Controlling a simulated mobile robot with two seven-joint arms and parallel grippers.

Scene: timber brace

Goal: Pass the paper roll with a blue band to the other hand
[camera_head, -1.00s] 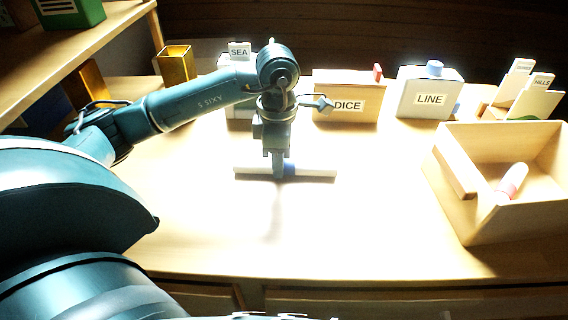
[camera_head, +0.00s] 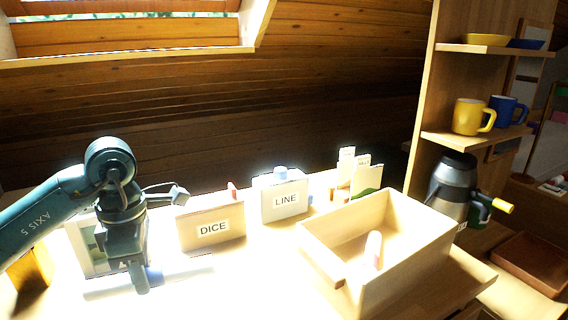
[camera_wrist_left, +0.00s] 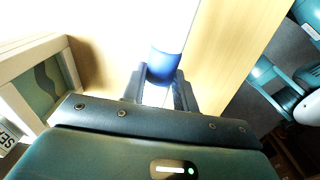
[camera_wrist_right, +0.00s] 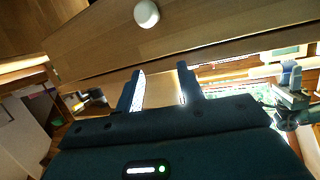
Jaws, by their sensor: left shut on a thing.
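The paper roll with a blue band (camera_head: 190,274) is a long white tube near the left of the table in the head view. My left gripper (camera_head: 140,285) comes down onto its middle and is shut on it, beside the blue band. In the left wrist view the blue band (camera_wrist_left: 163,66) shows between the fingers (camera_wrist_left: 160,88), and the white tube runs away upward. I cannot tell whether the roll touches the table.
A wooden crate (camera_head: 400,270) holding a pink-and-white roll (camera_head: 374,249) stands right of the roll. Behind are boxes marked DICE (camera_head: 190,232) and LINE (camera_head: 286,213). A flask (camera_head: 455,185) stands at the right.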

